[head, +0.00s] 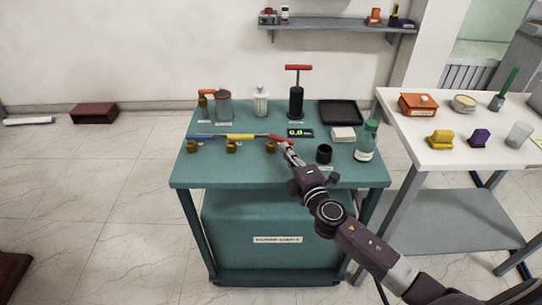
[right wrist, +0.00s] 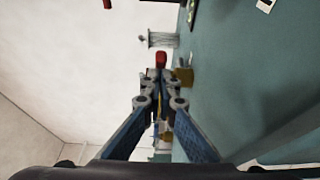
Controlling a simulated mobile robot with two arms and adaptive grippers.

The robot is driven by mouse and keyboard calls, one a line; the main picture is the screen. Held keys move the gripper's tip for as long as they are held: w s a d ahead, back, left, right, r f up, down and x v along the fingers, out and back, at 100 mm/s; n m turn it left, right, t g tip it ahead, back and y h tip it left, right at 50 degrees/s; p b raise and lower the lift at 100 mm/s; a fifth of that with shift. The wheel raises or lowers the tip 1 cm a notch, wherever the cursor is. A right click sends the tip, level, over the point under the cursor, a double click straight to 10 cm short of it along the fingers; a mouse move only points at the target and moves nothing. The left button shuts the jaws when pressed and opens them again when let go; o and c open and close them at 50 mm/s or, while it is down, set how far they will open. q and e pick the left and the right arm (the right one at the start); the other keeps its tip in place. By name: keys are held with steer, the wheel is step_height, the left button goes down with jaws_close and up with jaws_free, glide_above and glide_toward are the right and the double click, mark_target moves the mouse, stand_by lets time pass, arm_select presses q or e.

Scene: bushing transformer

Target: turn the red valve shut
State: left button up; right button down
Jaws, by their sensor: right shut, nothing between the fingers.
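The red valve handle (head: 276,137) lies along the front row on the teal table, above a brass valve body (head: 271,147). It points right, in line with the yellow handle (head: 241,137) and the blue handle (head: 201,136). My right gripper (head: 287,146) is shut and empty at the right end of the red handle. In the right wrist view, the shut fingertips (right wrist: 160,80) are close to a red end (right wrist: 161,58), with brass (right wrist: 185,76) beside it; whether they touch I cannot tell. My left gripper is out of view.
On the teal table (head: 220,178) stand a black pump (head: 296,100) with a red T-handle, a digital display (head: 300,133), a black cup (head: 324,153) and a green-capped bottle (head: 367,141). A white table (head: 400,112) with several objects stands at the right.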

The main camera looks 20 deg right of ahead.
mark_target(294, 143)
steer(key=shift+w+d+f+n+y, duration=0.1)
steer(key=shift+d+f+n+y, duration=0.1)
steer(key=shift+d+n+y, duration=0.15)
steer(key=shift+w+d+r+b, duration=0.1)
steer(key=shift+w+d+b, duration=0.15)
steer(key=shift+d+b, duration=0.25)
steer(key=shift+w+d, duration=0.45)
steer(key=shift+d, duration=0.2)
steer(key=shift+r, duration=0.1)
